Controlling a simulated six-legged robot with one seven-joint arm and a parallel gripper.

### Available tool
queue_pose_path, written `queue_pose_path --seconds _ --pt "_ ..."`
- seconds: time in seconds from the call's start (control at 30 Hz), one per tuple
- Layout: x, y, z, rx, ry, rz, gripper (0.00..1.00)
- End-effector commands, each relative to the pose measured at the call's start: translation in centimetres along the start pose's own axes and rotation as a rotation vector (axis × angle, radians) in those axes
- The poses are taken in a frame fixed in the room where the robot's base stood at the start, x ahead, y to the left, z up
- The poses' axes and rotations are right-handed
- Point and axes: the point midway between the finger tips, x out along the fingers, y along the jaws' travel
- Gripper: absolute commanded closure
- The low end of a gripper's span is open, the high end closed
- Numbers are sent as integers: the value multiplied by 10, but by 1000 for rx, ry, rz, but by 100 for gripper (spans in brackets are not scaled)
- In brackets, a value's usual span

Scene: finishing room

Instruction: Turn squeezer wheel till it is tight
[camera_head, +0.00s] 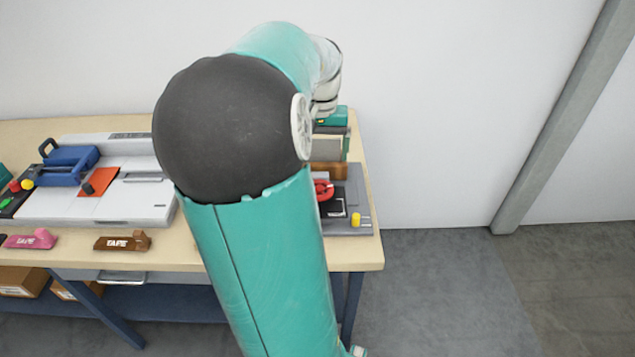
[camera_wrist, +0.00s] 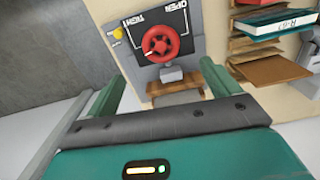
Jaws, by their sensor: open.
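The red squeezer wheel (camera_wrist: 161,41) sits on a dark panel (camera_wrist: 191,46) marked with the words OPEN and TIGHT, partly cut off at the top of the wrist view. A small pale mark shows on the wheel's lower left. In the head view the wheel (camera_head: 324,190) is partly hidden behind my arm. My gripper (camera_wrist: 160,86) is open and empty, its two teal fingers spread wide. The wheel appears between and beyond the fingertips, apart from them. My gripper's fingers are hidden in the head view.
A yellow knob (camera_wrist: 118,33) sits beside the panel. The floor at right is clear.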

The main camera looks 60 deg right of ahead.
Motion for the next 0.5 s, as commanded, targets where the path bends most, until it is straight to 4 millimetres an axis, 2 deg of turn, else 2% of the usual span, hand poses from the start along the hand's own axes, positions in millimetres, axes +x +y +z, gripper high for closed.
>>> queue_pose_path --seconds 0.3,0.5 --pt "65 -1 0 -1 -4 3 12" --pt "95 -2 -2 -3 -1 2 12"
